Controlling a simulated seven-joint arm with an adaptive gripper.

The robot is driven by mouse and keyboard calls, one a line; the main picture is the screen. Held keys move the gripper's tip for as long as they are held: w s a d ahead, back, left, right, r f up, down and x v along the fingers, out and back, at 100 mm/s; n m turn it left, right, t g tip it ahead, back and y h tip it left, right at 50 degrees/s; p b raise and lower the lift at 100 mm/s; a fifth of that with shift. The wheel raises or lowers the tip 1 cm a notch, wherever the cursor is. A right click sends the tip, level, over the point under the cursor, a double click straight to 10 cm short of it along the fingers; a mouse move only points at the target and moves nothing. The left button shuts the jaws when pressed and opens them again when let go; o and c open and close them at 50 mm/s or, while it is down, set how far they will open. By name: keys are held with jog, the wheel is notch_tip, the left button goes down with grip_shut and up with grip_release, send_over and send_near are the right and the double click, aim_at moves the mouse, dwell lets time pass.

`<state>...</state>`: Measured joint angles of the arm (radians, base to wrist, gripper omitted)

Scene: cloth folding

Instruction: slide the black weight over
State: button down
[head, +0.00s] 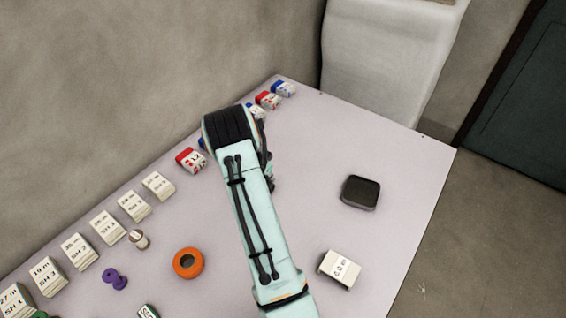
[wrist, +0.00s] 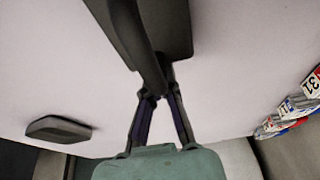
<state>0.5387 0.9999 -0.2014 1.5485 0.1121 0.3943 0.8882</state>
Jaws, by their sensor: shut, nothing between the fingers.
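The black weight (head: 360,192), a dark rounded square block, lies flat on the pale table to the right of my arm in the head view. In the wrist view the dark block at the left (wrist: 58,130) appears to be the same weight, clear of my gripper. My gripper (wrist: 158,92) is shut and empty in the wrist view. In the head view it is mostly hidden behind my black wrist, left of the weight and apart from it.
A white labelled block (head: 340,268) sits nearer than the weight. An orange ring (head: 188,263) and a purple spool (head: 115,279) lie at the left. Labelled blocks (head: 134,206) line the wall edge. Bare table surrounds the weight, with the right edge (head: 432,215) beyond.

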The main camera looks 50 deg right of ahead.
jog(key=a, duration=1.1)
jog(key=shift+a+f, duration=0.1)
jog(key=shift+a, duration=0.2)
jog(key=shift+d, duration=0.2)
